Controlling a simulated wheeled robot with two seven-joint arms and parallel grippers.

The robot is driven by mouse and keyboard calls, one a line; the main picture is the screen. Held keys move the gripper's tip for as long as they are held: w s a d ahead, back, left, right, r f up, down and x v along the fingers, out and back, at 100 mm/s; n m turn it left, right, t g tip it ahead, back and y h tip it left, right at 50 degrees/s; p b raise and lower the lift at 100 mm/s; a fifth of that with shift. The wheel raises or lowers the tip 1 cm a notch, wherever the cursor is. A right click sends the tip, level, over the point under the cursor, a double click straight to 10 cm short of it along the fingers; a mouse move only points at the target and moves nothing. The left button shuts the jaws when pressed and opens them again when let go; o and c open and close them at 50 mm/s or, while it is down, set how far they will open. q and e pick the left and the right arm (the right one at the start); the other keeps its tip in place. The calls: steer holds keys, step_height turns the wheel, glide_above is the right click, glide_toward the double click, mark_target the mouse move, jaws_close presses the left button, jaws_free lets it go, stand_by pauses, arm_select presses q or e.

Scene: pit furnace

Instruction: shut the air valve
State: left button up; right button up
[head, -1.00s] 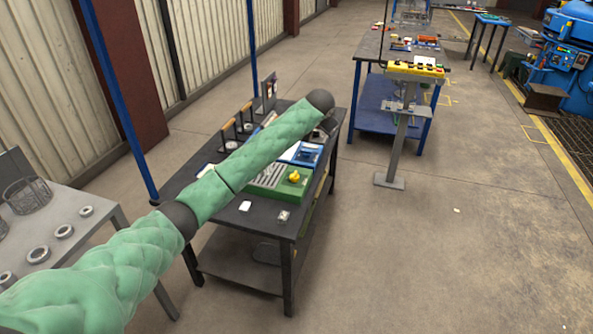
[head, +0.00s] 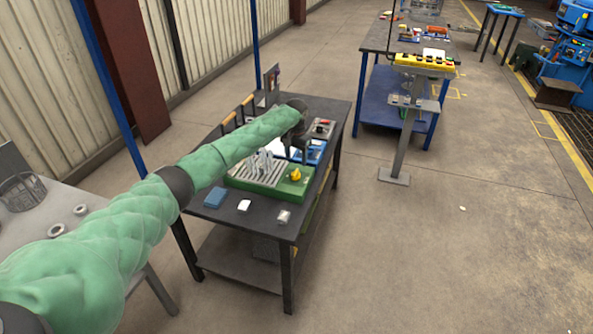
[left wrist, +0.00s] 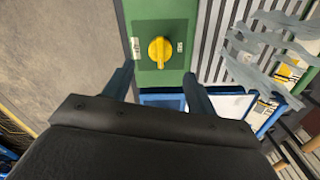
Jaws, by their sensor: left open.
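The air valve appears to be the yellow knob (head: 295,174) on the front right corner of a green box (head: 270,190) on the dark table. In the left wrist view the knob (left wrist: 160,49) sits on a green panel (left wrist: 146,13) with small labels on either side. My left gripper (head: 298,153) is over the table, just beyond the knob in the head view. In the left wrist view its two fingers (left wrist: 159,72) are apart with nothing between them, and the knob shows past the fingertips. I cannot tell the height gap. My right gripper is not in view.
The green box has a ribbed grey top with grey strips lying on it. A blue tray (head: 318,150) lies behind it. A blue block (head: 215,197) and small white pieces lie at the table's front. A yellow control box (head: 425,66) stands on a post at right. Floor to the right is clear.

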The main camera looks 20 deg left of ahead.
mark_target(296, 171)
arm_select(q)
step_height(296, 171, down, 6)
steer(key=shift+f+p, duration=0.25)
steer(key=shift+p, duration=0.65)
steer(key=shift+w+f, duration=0.1)
steer(key=shift+f, duration=0.5)
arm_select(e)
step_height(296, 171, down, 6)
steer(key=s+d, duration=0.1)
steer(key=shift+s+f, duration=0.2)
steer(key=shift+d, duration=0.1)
arm_select(q)
steer(key=shift+r, duration=0.1)
steer(key=c, duration=1)
